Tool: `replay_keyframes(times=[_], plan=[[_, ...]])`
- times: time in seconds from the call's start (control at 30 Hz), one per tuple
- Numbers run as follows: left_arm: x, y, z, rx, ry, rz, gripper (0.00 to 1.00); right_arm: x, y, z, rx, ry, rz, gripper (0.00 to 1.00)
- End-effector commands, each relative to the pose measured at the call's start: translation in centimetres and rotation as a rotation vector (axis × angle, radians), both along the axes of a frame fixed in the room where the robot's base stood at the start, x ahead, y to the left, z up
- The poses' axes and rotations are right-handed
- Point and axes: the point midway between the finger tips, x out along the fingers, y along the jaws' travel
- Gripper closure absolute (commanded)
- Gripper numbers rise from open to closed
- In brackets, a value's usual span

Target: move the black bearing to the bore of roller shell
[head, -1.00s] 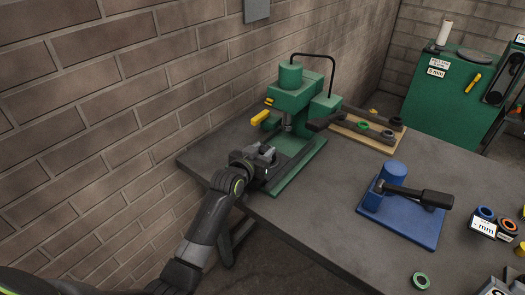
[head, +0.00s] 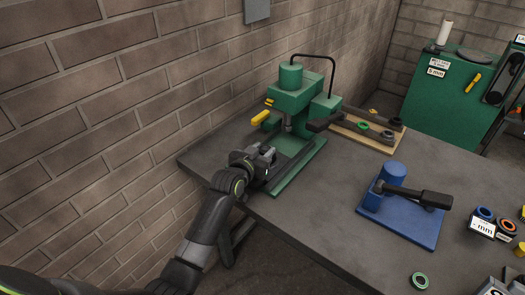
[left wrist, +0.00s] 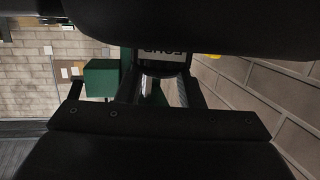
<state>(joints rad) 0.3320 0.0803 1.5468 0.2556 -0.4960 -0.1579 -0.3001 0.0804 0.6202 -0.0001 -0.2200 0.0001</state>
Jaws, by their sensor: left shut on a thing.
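My left gripper (head: 268,160) is in front of the green press, low over its base at the near left end of the table. It is shut on a dark, rounded thing (left wrist: 163,69), which shows between the fingers in the left wrist view; it looks like the black bearing, mostly hidden by the fingers. I cannot clearly make out the roller shell or its bore; the gripper hides part of the press base. My right gripper is not in view.
The green press (head: 296,92) has a yellow handle (head: 260,117). Coloured rings (head: 485,213) are at right. The middle of the table is clear.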

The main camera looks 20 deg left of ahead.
Motion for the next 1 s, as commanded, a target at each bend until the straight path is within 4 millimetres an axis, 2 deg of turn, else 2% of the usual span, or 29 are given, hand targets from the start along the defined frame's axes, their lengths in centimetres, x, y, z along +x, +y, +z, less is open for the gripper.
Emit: replay_keyframes(times=[0.27,0.93,0.97,1.0], plan=[[-0.06,-0.04,-0.77,-0.001,0.005,-0.001,1.00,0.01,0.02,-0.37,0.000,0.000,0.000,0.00],[-0.04,-0.04,0.07,-0.002,0.003,-0.001,1.00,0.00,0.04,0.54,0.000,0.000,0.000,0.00],[-0.03,-0.05,0.09,-0.002,0.002,-0.001,0.65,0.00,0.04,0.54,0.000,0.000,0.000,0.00],[-0.03,-0.05,0.12,-0.002,0.002,-0.001,0.60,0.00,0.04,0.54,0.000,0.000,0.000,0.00]])
